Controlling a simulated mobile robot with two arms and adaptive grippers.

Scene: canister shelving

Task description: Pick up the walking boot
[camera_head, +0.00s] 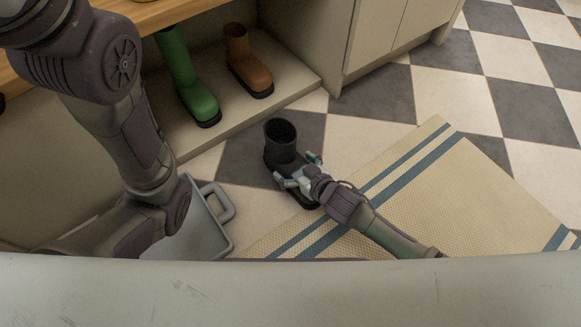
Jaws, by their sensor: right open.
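A black boot (279,150) stands upright on the tiled floor in the head view, its open top facing up and its toe pointing down and right. My right gripper (298,170) is open, with its two fingers apart over the foot of the boot, in front of the shaft. I cannot tell whether the fingers touch the boot; the wrist hides part of the toe. My left arm comes down at the left, but its gripper is not in view.
A green boot (187,80) and a brown boot (244,62) stand on a low shelf (289,80) under a wooden top. A grey container with a handle (224,205) sits left of the black boot. A striped mat (440,185) lies at the right. Checkered floor is clear beyond.

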